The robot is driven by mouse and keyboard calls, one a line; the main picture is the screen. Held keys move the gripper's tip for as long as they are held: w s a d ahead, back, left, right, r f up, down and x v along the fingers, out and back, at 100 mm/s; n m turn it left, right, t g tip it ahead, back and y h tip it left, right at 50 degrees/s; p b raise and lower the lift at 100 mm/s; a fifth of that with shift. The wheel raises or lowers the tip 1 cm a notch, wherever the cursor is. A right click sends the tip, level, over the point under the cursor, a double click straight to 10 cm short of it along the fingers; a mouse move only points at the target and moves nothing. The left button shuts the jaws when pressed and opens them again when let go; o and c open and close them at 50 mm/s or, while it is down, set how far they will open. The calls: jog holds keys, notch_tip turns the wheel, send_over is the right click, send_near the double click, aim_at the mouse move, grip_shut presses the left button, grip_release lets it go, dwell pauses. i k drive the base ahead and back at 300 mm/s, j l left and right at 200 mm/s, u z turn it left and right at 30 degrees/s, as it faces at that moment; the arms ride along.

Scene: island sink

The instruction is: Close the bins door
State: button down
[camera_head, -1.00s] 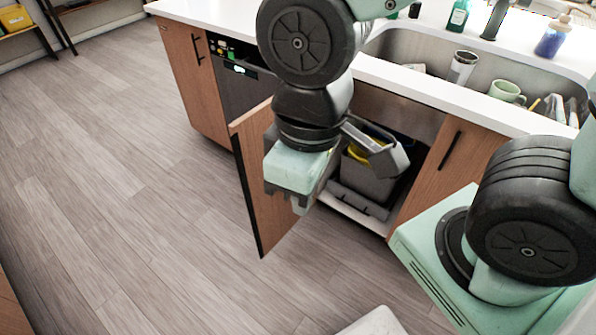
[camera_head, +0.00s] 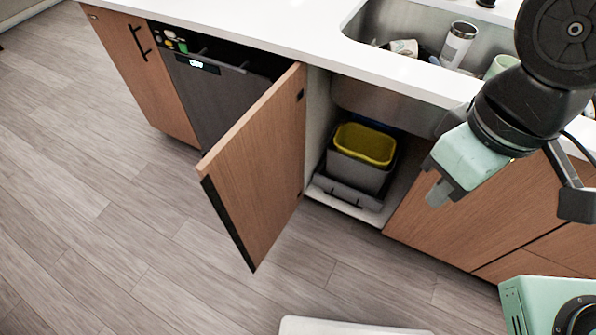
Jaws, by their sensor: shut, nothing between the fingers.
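The bins door (camera_head: 262,168) is a wooden cabinet door under the sink counter. It stands wide open, hinged on its right edge beside the dishwasher and swung out into the room. Inside the open cabinet is a grey bin (camera_head: 355,172) with a yellow liner (camera_head: 365,145). My gripper (camera_head: 438,192) is to the right of the cabinet opening, in front of the closed wooden fronts, pointing down and left. It is shut and empty, well apart from the door.
The dishwasher (camera_head: 215,95) is left of the door, partly covered by it. The white counter (camera_head: 290,40) and sink (camera_head: 410,25), with a metal cup (camera_head: 457,45), are above. The wooden floor (camera_head: 110,220) at the left is clear. A pale flat object (camera_head: 345,326) is at the bottom edge.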

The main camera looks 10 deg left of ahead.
aim_at(252, 178)
jog(key=j+z, duration=0.25)
jog(key=j, duration=0.55)
jog(key=j+z, duration=0.2)
jog(key=j, duration=0.6)
jog(key=k+j+z, duration=0.1)
jog(key=j+z, duration=0.15)
jog(key=j, duration=0.55)
jog(key=k+j, duration=0.1)
jog(key=j, duration=0.5)
jog(key=i+j, duration=0.1)
jog(key=j, duration=0.95)
jog(key=j+z, duration=0.1)
jog(key=j, duration=1)
jog(key=j+z, duration=0.1)
jog(key=z, duration=0.3)
jog(key=j+z, duration=0.1)
jog(key=z, duration=0.35)
jog(key=j+z, duration=0.1)
jog(key=z, duration=0.3)
jog(key=j+z, duration=0.1)
jog(key=z, duration=0.35)
